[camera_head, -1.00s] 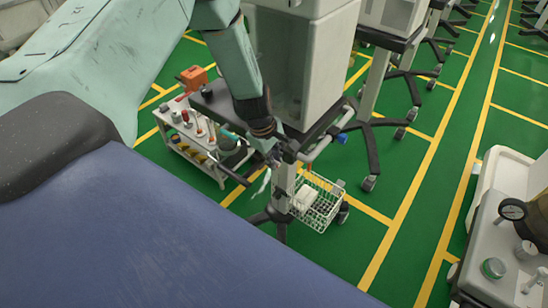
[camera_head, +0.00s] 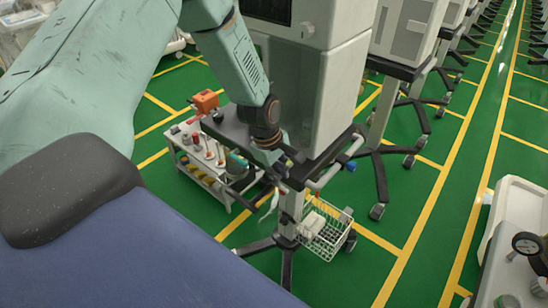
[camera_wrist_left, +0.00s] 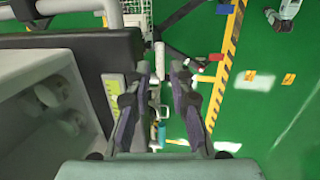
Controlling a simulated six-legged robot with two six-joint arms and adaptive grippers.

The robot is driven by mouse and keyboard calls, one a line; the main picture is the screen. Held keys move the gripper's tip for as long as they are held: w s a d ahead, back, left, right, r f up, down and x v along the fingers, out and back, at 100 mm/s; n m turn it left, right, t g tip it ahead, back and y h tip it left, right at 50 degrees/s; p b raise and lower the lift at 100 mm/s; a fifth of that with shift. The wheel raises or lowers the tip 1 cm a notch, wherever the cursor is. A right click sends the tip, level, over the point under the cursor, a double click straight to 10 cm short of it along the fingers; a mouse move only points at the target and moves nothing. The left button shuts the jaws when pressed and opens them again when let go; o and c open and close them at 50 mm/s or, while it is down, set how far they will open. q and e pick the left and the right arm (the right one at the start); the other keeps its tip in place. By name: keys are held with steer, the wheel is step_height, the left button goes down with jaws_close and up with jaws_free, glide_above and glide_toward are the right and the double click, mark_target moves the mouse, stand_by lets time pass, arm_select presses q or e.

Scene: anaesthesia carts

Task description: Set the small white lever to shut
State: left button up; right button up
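The anaesthesia cart (camera_head: 335,85) stands in the middle of the head view, a tall grey-white body on a wheeled post. My left gripper (camera_head: 276,180) points down at the cart's near edge, small and partly hidden by my arm. In the left wrist view my left gripper (camera_wrist_left: 162,70) has its two dark fingers apart, with nothing held between them. A thin pale bar (camera_wrist_left: 159,56) shows beyond the gap. A small white slanted piece (camera_head: 268,204) hangs beside the post in the head view. I cannot tell whether either is the lever, or its setting. My right gripper is out of view.
A white wire basket (camera_head: 325,236) hangs on the post. A low trolley with bottles (camera_head: 207,160) stands left of the cart. A dark shelf (camera_wrist_left: 80,60) lies left of my fingers in the wrist view. Green floor (camera_wrist_left: 275,100) is open to the right.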

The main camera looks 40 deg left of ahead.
mark_target(288, 193)
arm_select(q)
steer(key=v, duration=0.6)
steer(key=shift+r, duration=0.3)
steer(key=shift+s, duration=0.1)
steer(key=s+d+f+m+t+b, duration=0.3)
steer(key=s+d+f+m+b, duration=0.15)
steer(key=d+f+m, duration=0.55)
steer(key=s+f+m+g+b, duration=0.2)
steer(key=s+f, duration=0.6)
steer(key=s, duration=0.4)
steer(key=s+f+m+g+y+b, duration=0.1)
steer(key=s+f+m+g+b, duration=0.2)
steer(key=s+f, duration=0.6)
steer(key=s+m+b, duration=0.1)
steer(key=s+b, duration=0.1)
steer(key=s, duration=0.2)
steer(key=shift+a+m, duration=0.3)
